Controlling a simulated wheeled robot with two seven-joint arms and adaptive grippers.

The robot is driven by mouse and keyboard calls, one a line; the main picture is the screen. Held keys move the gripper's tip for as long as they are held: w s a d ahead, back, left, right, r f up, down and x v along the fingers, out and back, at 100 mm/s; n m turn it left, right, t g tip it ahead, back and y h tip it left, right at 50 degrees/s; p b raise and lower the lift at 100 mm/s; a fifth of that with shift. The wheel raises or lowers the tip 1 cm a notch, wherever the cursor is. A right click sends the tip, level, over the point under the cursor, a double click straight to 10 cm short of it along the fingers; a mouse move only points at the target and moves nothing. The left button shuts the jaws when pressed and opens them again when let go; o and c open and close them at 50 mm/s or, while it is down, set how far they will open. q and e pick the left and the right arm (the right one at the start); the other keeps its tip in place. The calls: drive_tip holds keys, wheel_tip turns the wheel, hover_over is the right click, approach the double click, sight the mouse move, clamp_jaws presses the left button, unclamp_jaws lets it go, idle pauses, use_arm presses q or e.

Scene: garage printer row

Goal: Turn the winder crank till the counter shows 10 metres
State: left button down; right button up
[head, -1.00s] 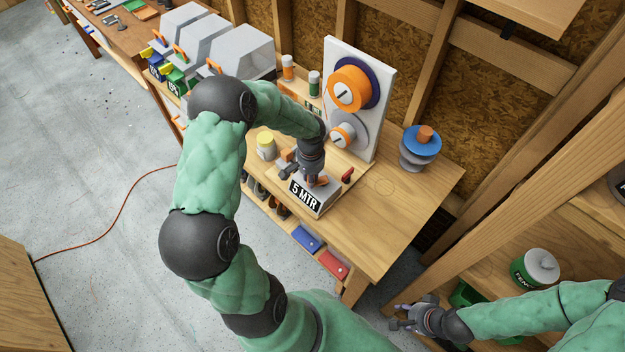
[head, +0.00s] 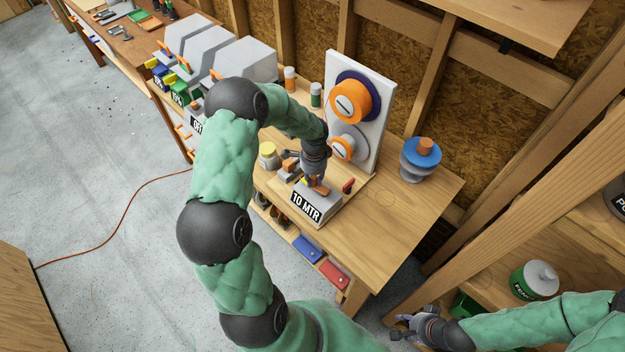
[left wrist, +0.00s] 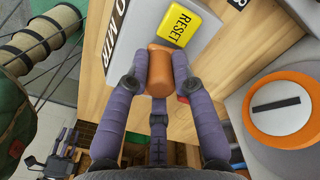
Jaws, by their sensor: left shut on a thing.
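The counter (head: 307,207) on the workbench is a grey box whose front plate reads 10 MTR. In the left wrist view, its yellow RESET button (left wrist: 176,22) sits just beyond my gripper. My left gripper (head: 318,184) is above the box, and its fingers are closed around the orange crank handle (left wrist: 159,72). The crank's arm is mostly hidden by the gripper. The white winder board (head: 385,100) carries an upper orange spool (head: 365,104) and a lower grey spool (head: 356,137) with an orange hub. My right gripper (head: 403,328) is small, low at the right, away from the winder; its opening is unclear.
A blue-and-grey spool stack (head: 420,160) stands at the bench's right end. A yellow-topped jar (head: 268,155) is left of my wrist. A red-handled item (head: 348,185) lies close to the counter's right. The bench's front right is clear.

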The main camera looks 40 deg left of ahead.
use_arm(q)
drive_tip(key=shift+w+m, duration=0.4)
drive_tip(key=shift+m, duration=0.5)
drive_tip(key=c, duration=1)
unclamp_jaws()
drive_tip(key=shift+c, duration=0.2)
wheel_tip(320, 180, up, 12)
